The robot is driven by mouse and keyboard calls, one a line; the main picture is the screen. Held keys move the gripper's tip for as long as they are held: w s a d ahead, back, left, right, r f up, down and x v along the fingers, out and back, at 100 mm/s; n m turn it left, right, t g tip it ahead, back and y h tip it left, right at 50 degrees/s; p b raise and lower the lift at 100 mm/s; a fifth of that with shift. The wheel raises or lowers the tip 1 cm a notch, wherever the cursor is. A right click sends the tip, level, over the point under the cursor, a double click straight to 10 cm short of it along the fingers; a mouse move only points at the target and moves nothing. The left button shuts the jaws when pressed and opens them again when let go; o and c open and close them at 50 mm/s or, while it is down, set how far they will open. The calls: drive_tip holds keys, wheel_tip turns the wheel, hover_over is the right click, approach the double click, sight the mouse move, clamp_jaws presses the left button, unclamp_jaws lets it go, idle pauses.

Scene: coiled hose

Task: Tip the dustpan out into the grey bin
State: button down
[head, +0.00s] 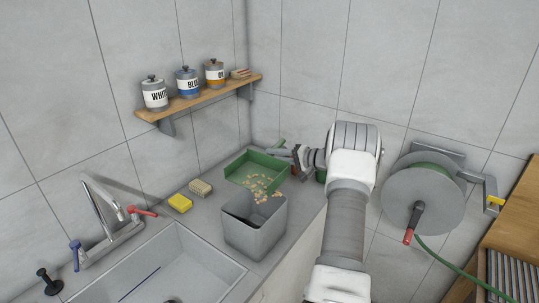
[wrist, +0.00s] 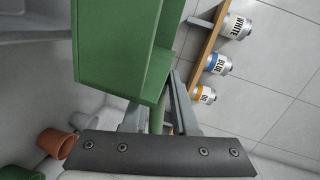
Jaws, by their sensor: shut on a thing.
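The green dustpan (head: 246,163) is above the counter, just behind the grey bin (head: 254,236), its open side toward the bin. Tan scraps (head: 262,186) lie at its front edge and beyond it toward the bin's rim; I cannot tell which are in the pan. My gripper (head: 297,153) comes from the right and is shut on the dustpan's handle. In the wrist view the green pan (wrist: 115,50) fills the upper middle, and its handle runs down between my fingers (wrist: 157,117). The bin's inside is mostly hidden.
A sink (head: 165,270) with a tap lies left of the bin. A yellow sponge (head: 180,203) and a tan block (head: 200,187) sit behind it. A shelf (head: 200,100) holds labelled canisters. A hose reel (head: 422,195) is on the right wall. Terracotta pots (wrist: 55,144) show in the wrist view.

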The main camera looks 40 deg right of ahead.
sight(270, 170)
drive_tip(key=a+r+n, duration=0.1)
drive_tip(key=a+r+n+h, duration=0.1)
drive_tip(key=s+r+n, duration=0.1)
drive_tip(key=r+n, duration=0.1)
drive_tip(key=shift+a+r+h, duration=0.1)
drive_tip(key=shift+a+h, duration=0.2)
drive_tip(key=shift+a, duration=0.1)
drive_tip(key=s+a+r+n+t+h+b, duration=0.1)
drive_tip(key=a+n+b, duration=0.5)
drive_tip(key=b, duration=1.1)
drive_tip(key=s+a+n+t+h+b, duration=0.2)
drive_tip(key=a+n+b, duration=0.4)
drive_tip(key=b, duration=1)
drive_tip(key=shift+s+a+r+n+b, duration=0.4)
drive_tip(key=shift+s+n, duration=0.3)
drive_tip(key=shift+n, duration=0.4)
drive_tip(key=shift+w+r+p, duration=0.1)
drive_tip(key=shift+r+p, duration=0.05)
drive_tip(key=shift+p, duration=0.3)
